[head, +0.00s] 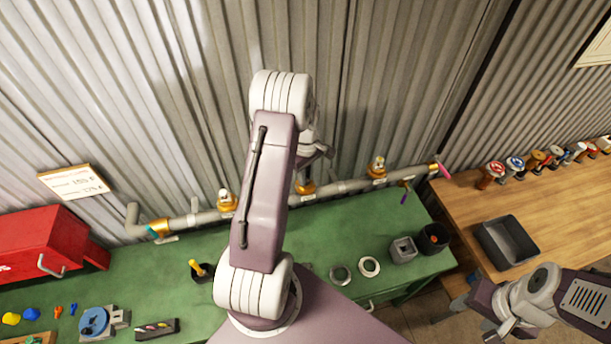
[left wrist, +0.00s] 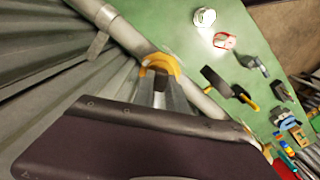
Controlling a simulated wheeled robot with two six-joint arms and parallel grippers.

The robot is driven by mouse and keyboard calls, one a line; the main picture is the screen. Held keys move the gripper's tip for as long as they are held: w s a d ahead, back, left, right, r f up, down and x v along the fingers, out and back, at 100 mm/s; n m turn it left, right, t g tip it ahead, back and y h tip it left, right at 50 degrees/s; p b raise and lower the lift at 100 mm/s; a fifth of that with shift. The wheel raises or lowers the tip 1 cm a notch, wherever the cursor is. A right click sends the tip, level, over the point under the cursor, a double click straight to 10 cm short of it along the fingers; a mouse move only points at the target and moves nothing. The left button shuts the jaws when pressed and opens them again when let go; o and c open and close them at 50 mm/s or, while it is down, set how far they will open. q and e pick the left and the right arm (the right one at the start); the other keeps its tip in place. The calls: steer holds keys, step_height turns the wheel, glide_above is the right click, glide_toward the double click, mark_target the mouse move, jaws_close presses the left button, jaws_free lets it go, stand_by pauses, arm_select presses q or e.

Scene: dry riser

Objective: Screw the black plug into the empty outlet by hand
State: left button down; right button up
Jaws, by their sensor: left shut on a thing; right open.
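A grey pipe (head: 345,187) with brass outlets runs along the back of the green bench. My left gripper (head: 306,180) is at the middle brass outlet (head: 304,189), mostly behind my own arm in the head view. In the left wrist view the left gripper (left wrist: 160,82) is shut on a small dark piece, which looks like the black plug (left wrist: 158,71). It sits at the mouth of the brass outlet (left wrist: 160,62). How deep it is seated cannot be told. My right gripper (head: 499,332) is open and empty at the lower right, away from the pipe.
Other brass outlets (head: 226,201) and (head: 377,166) carry white-topped fittings. A red toolbox (head: 40,245) stands left. A dark tray (head: 507,241) is on the wooden table.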

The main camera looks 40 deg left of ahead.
arm_select(q)
steer(key=m, duration=0.5)
steer(key=shift+m, duration=0.4)
steer(key=m, duration=0.3)
steer(key=shift+m, duration=1.2)
